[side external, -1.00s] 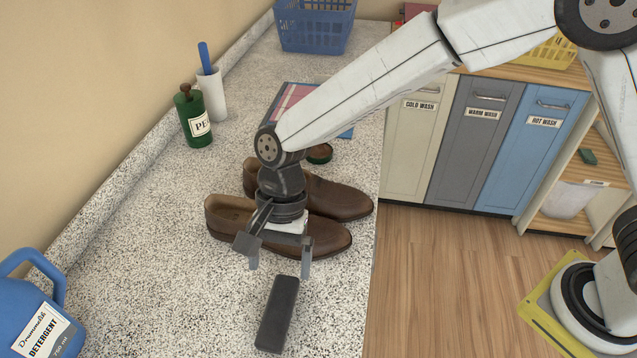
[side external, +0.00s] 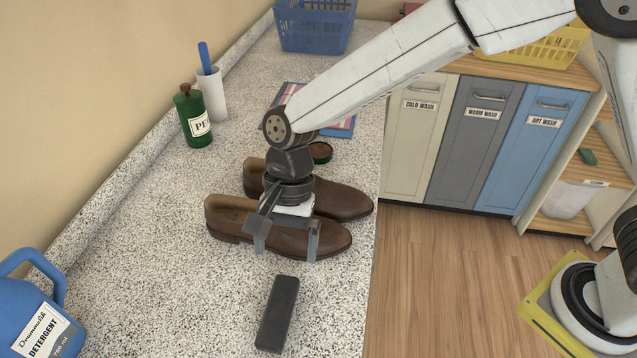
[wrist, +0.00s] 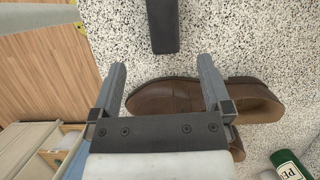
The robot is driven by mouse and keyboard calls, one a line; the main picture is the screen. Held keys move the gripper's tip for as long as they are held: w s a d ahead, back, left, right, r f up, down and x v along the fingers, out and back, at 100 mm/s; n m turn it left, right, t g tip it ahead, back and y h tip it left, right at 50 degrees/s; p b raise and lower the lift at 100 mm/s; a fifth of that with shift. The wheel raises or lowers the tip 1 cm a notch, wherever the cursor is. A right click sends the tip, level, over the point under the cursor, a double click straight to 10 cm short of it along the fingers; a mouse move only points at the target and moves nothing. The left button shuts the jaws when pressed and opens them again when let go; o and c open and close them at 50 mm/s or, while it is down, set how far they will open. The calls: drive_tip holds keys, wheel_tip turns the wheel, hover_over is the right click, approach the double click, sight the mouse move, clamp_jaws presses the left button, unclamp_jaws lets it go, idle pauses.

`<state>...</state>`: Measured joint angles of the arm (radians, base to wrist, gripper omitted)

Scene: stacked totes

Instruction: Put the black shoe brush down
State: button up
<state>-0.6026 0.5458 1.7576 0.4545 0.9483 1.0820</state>
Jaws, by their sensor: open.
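The black shoe brush (side external: 277,314) lies on the speckled counter, in front of the brown shoes. It also shows at the top of the wrist view (wrist: 162,25), partly cut off by the frame edge. My gripper (side external: 286,253) is open and empty, above the nearer brown shoe (side external: 229,221) and apart from the brush. In the wrist view its two fingers (wrist: 161,75) stand wide apart with nothing between them. The farther brown shoe (side external: 345,199) is partly hidden behind my wrist.
A blue detergent jug (side external: 35,310) stands at the lower left. A green bottle (side external: 193,118) and a white cup (side external: 211,95) with a blue handle stand by the wall. A small round tin (side external: 320,152) sits behind the shoes. The counter around the brush (side external: 180,300) is clear.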

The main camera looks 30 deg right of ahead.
drive_tip(key=w+d+n+t+h, duration=0.1)
drive_tip(key=d+n+t, duration=0.2)
drive_tip(key=d, duration=1.3)
drive_tip(key=s+d+n+t+h, duration=0.1)
drive_tip(key=s+d+n, duration=0.2)
drive_tip(key=d, duration=0.4)
drive_tip(key=s+d+f+n+t+h, duration=0.1)
drive_tip(key=s+d+n, duration=0.1)
drive_tip(key=d, duration=0.6)
drive_tip(key=shift+s+n, duration=0.4)
drive_tip(key=shift+s, duration=0.45)
drive_tip(key=shift+w+a, duration=0.1)
drive_tip(key=shift+a, duration=0.05)
drive_tip(key=m+g, duration=0.2)
drive_tip(key=m, duration=0.7)
hover_over(280, 302)
drive_tip(key=shift+f, duration=2.15)
